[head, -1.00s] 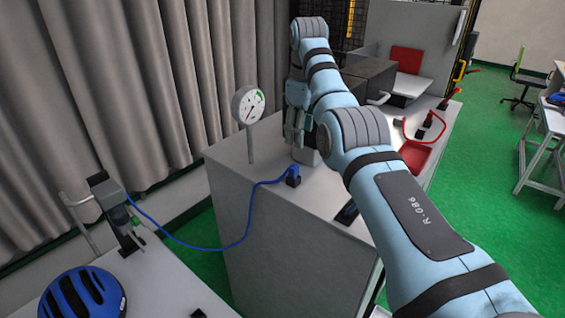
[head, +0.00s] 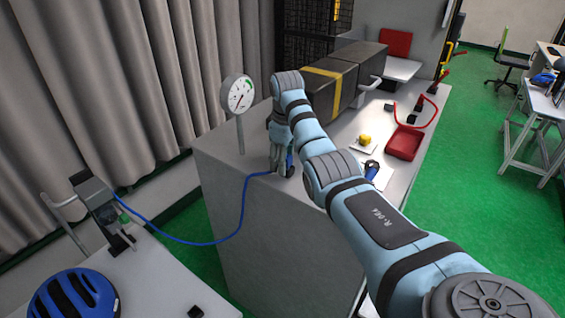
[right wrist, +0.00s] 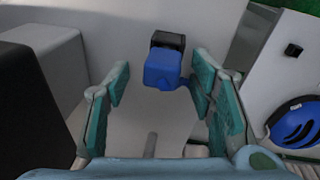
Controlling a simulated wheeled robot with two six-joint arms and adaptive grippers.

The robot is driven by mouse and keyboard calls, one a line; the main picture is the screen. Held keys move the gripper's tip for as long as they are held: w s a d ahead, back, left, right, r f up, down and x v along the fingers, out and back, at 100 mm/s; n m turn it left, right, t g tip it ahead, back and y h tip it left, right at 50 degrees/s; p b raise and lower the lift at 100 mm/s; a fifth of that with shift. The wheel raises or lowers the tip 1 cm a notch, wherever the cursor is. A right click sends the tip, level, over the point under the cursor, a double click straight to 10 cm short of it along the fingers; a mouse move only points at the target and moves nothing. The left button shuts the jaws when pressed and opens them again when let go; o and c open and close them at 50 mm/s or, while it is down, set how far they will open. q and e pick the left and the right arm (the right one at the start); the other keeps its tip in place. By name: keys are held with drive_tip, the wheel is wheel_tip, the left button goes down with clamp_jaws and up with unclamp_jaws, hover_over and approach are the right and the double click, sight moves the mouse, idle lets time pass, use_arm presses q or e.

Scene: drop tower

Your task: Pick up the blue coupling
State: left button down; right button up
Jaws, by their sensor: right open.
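The blue coupling (right wrist: 163,70) sits against a small black holder (right wrist: 168,40) on the grey cabinet top in the right wrist view. In the head view only a sliver of the coupling (head: 290,161) shows beside my fingers. My right gripper (head: 282,168) points down over the cabinet's near left end. In the right wrist view its open green-padded fingers (right wrist: 162,62) stand left and right of the coupling, with a gap visible on each side. Whether the fingertips reach down past the coupling is unclear. A blue hose (head: 243,208) runs from the coupling. My left gripper is out of view.
A round gauge (head: 238,94) on a post stands left of my right gripper. A long dark box (head: 345,80) lies behind. A red tray (head: 405,143) and a yellow item (head: 365,139) are at right. The lower table holds a clamp stand (head: 97,200) and blue helmet (head: 73,297).

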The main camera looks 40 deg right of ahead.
drive_tip(key=shift+s+r, duration=0.1)
drive_tip(key=shift+s, duration=0.1)
drive_tip(key=shift+s+d+r, duration=0.1)
drive_tip(key=shift+s+r, duration=0.15)
drive_tip(key=shift+s, duration=0.25)
drive_tip(key=c, duration=1)
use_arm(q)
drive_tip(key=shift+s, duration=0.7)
use_arm(e)
drive_tip(key=shift+w, duration=0.1)
